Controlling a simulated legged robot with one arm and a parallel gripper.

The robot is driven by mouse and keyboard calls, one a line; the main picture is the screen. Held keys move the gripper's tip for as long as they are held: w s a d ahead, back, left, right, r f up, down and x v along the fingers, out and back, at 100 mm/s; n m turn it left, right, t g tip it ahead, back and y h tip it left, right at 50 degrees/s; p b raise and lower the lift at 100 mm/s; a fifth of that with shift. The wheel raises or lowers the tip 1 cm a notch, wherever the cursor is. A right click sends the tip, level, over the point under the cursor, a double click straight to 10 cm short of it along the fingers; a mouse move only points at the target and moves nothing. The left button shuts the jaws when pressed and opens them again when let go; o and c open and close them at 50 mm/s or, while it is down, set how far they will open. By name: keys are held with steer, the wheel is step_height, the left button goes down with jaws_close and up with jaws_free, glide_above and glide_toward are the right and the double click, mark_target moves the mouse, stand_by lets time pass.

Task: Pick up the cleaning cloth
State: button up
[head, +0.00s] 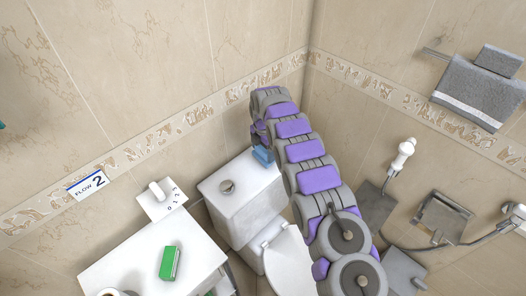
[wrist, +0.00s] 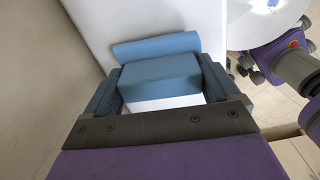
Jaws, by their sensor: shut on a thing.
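The blue folded cleaning cloth (head: 263,157) is at the back edge of the white toilet tank's top (head: 238,205), partly hidden by my arm in the head view. In the wrist view the cloth (wrist: 160,78) sits between the two fingers of my gripper (wrist: 158,84), with a finger against each side. A rolled or folded blue flap of it lies beyond the fingers. My gripper is shut on the cloth. I cannot tell whether the cloth touches the tank or is just above it. In the head view the fingertips are mostly hidden.
A white cabinet top (head: 125,265) at lower left holds a green box-like item (head: 170,263). A white dispenser-like object (head: 160,197) stands behind it. Grey towels (head: 480,90) hang on the right wall. Tiled walls close off the corner behind the tank.

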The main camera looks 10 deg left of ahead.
mark_target(264, 152)
step_height(264, 152, up, 3)
steer(key=shift+f+p, duration=0.1)
steer(key=shift+p, duration=0.3)
steer(key=shift+s+d, duration=0.1)
steer(key=shift+s, duration=0.45)
steer(key=shift+s+d, duration=0.25)
steer(key=shift+s, duration=0.25)
steer(key=s+d+r+p, duration=0.1)
steer(key=s+d+p, duration=0.1)
steer(key=s, duration=1.1)
steer(key=shift+s+d+p, duration=0.15)
steer(key=shift+d+p, duration=0.25)
steer(key=shift+d, duration=0.5)
steer(key=shift+r, duration=0.1)
